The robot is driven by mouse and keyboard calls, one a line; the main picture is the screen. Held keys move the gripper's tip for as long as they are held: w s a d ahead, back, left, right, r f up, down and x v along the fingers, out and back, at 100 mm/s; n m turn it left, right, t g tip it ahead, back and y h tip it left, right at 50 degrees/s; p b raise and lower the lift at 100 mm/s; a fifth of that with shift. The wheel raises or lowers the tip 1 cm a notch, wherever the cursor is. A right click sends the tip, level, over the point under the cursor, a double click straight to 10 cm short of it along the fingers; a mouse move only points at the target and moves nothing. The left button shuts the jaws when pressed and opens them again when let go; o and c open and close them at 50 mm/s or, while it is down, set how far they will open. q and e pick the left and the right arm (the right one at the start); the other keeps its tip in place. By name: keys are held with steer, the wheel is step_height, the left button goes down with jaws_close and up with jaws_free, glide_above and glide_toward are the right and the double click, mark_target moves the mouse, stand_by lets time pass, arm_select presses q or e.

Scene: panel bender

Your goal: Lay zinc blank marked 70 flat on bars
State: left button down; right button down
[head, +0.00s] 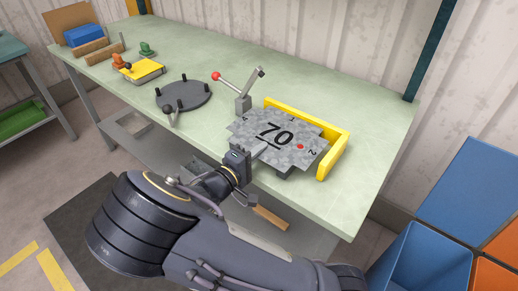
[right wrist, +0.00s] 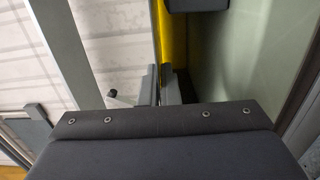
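The grey mottled zinc blank (head: 262,118) lies about level near the table's front edge, with a large black 70, small digits and a red dot on it. The yellow L-shaped stop (head: 336,152) runs along its back and right sides. The bars are mostly hidden under the blank; a dark block (head: 285,173) shows below its near edge. I cannot tell whether the blank touches them. My right gripper (head: 256,153) is shut on the blank's near left edge. In the right wrist view its fingertips (right wrist: 160,92) are close together, with the yellow stop (right wrist: 171,35) beyond. My left gripper is out of view.
A dark round plate with pegs (head: 183,96), a yellow block (head: 141,70) and a blue box (head: 83,35) are farther left. Blue bins (head: 422,262) stand at lower right. The table's far right is clear.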

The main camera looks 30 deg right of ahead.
steer(key=shift+f+b, duration=0.3)
steer(key=shift+f, duration=0.15)
stand_by(0.5)
steer(key=c, duration=1.6)
jaws_free()
steer(key=shift+b+v, duration=0.45)
steer(key=shift+v, duration=3.5)
steer(key=shift+a, duration=0.1)
